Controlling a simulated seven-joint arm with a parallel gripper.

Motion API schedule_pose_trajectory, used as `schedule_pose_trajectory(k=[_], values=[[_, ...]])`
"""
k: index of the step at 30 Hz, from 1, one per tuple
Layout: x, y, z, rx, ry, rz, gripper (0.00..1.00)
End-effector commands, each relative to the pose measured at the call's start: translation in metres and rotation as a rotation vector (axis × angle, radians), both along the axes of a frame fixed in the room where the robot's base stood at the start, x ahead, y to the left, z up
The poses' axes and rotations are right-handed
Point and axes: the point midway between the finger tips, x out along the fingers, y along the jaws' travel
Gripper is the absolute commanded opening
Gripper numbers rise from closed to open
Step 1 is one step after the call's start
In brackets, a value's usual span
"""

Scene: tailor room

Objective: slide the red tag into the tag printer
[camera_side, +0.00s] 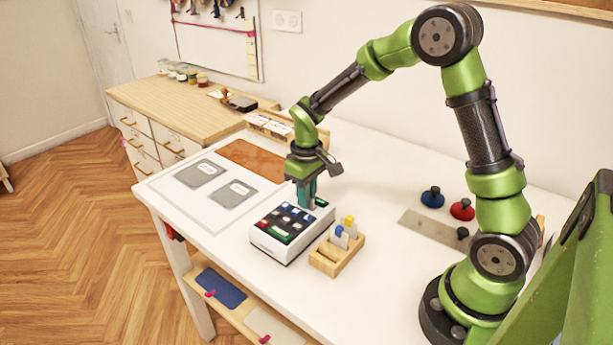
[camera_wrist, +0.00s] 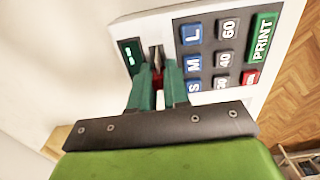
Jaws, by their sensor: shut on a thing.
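The tag printer (camera_side: 283,243) is a white box with a dark keypad on the table in the side view. Its face, with blue size keys, grey number keys and a green PRINT key, fills the upper part of the wrist view (camera_wrist: 270,82). My gripper (camera_side: 306,203) points down over the printer's back part. In the wrist view my gripper (camera_wrist: 157,74) is shut on the red tag (camera_wrist: 157,81), which shows as a small red patch between the teal fingers. It is right by the printer's slot, beside the small display. How far the tag is in is hidden.
A wooden holder (camera_side: 325,265) with white, blue and yellow tags stands just right of the printer. Grey cards (camera_side: 232,194) lie on a flat sheet at left.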

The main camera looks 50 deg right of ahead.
Motion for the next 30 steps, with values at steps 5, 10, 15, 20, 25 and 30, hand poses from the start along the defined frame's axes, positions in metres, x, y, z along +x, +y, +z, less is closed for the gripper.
schedule_pose_trajectory(k=[5,10,15,20,25,30], values=[[0.0,0.0,0.0,0.0,0.0,0.0,0.0],[0.0,0.0,0.0,0.0,0.0,0.0,0.37],[0.0,0.001,0.0,0.001,0.0,0.0,0.46],[0.0,0.001,0.001,0.002,-0.001,0.001,0.46],[0.001,0.001,0.019,0.001,-0.006,0.0,0.46],[0.002,0.0,0.057,-0.001,-0.009,0.0,0.46]])
